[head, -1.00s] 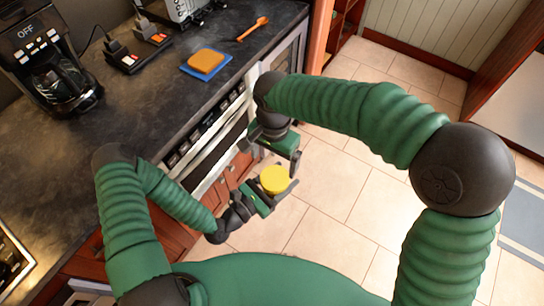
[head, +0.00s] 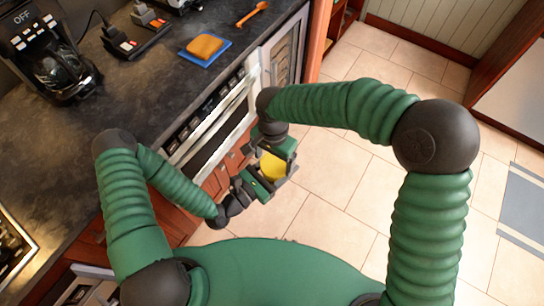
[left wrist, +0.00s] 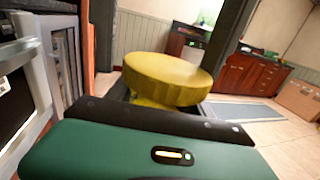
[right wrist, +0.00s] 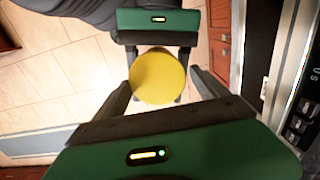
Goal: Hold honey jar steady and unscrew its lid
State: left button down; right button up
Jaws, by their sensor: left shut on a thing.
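The honey jar has a wide, round yellow lid (head: 271,168); the lid also shows in the left wrist view (left wrist: 168,76) and right wrist view (right wrist: 157,76). Below it, a narrower part of the jar (left wrist: 165,101) is yellow. My left gripper (head: 259,186) is shut on the jar and holds it upright in the air in front of the cabinets. My right gripper (head: 276,158) is just above the lid. Its fingers are open, one on each side of the lid in the right wrist view, with gaps visible. The jar's lower body is hidden.
A dark counter (head: 130,95) runs along the left, with a coffee maker (head: 55,60), a blue board (head: 206,52) with an orange-brown slab (head: 205,46), and an orange spoon (head: 252,14). The oven front (head: 215,130) is close to both grippers.

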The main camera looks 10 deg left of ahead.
jog(key=shift+a+r, duration=0.15)
jog(key=shift+a, duration=0.3)
jog(key=c, duration=0.9)
jog(key=n, duration=0.5)
jog(key=shift+c, duration=0.2)
jog(key=n, duration=0.6)
jog(key=shift+s+n, duration=0.2)
jog(key=shift+n, duration=0.1)
jog(key=shift+c, duration=0.5)
jog(key=n, duration=0.6)
jog(key=shift+s+d+n, duration=0.1)
jog(key=shift+d+n, duration=0.1)
jog(key=shift+n, duration=0.1)
jog(key=n, duration=0.6)
jog(key=shift+d, duration=0.15)
jog(key=n, duration=0.3)
jog(key=shift+d, duration=0.15)
jog(key=n, duration=0.6)
jog(key=shift+w+d+n, duration=0.2)
jog(key=shift+w+n, duration=0.1)
jog(key=shift+w, duration=0.05)
jog(key=n, duration=0.6)
jog(key=shift+w+n, duration=0.2)
jog(key=shift+n, duration=0.2)
jog(key=n, duration=0.6)
jog(key=shift+w+n, duration=0.15)
jog(key=shift+n, duration=0.15)
jog(key=n, duration=0.4)
jog(key=shift+a, duration=0.15)
jog(key=shift+s, duration=0.2)
